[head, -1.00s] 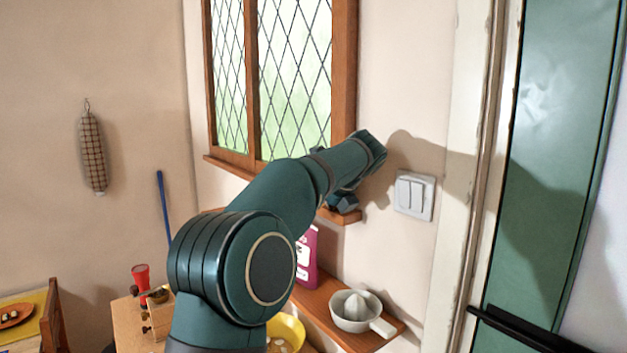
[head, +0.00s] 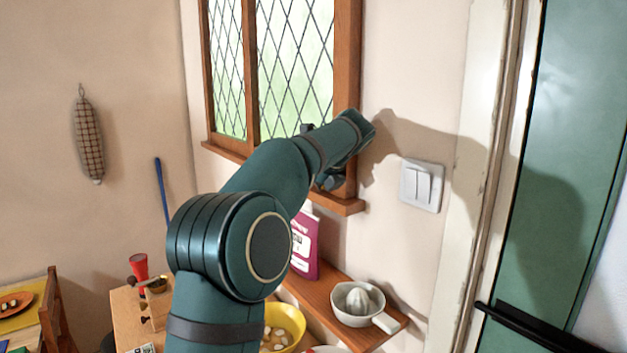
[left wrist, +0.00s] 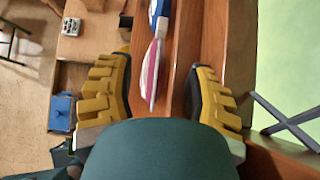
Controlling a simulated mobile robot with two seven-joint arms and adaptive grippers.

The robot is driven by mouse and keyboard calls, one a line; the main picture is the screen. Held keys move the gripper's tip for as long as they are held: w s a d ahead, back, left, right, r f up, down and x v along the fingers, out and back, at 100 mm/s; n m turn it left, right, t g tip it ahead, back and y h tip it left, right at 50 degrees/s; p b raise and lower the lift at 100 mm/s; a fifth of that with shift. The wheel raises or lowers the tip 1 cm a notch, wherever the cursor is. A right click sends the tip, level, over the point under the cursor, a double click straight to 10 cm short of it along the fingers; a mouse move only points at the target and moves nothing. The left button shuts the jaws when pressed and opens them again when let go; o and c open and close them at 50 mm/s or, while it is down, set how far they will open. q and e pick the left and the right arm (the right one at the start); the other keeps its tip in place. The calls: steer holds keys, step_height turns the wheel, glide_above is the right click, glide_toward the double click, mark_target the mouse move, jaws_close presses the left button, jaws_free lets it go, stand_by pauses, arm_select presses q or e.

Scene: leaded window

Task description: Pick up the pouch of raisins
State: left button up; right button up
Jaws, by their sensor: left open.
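A purple-magenta pouch with a white label (head: 306,246) stands upright on the wooden wall shelf, its left part hidden by my arm. In the left wrist view a thin pink and white pouch (left wrist: 152,78), seen from above, appears to be the same one. My left gripper (left wrist: 159,70) is open, its yellow fingers on either side of the pouch with gaps at both sides. I cannot tell how far above the pouch the fingers are. In the head view my left gripper (head: 328,180) is mostly hidden behind its arm, in front of the window's lower right corner. My right gripper is not in view.
A blue and white item (left wrist: 159,14) stands close behind the pouch. The wooden window sill (head: 345,206) juts out above the shelf. A yellow bowl (head: 288,322) is below, left.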

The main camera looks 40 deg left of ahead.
arm_select(q)
steer(key=x, duration=1)
steer(key=shift+w+a+f, duration=0.15)
steer(key=shift+a+f, duration=0.1)
steer(key=shift+a, duration=0.05)
steer(key=shift+o, duration=0.3)
jaws_close()
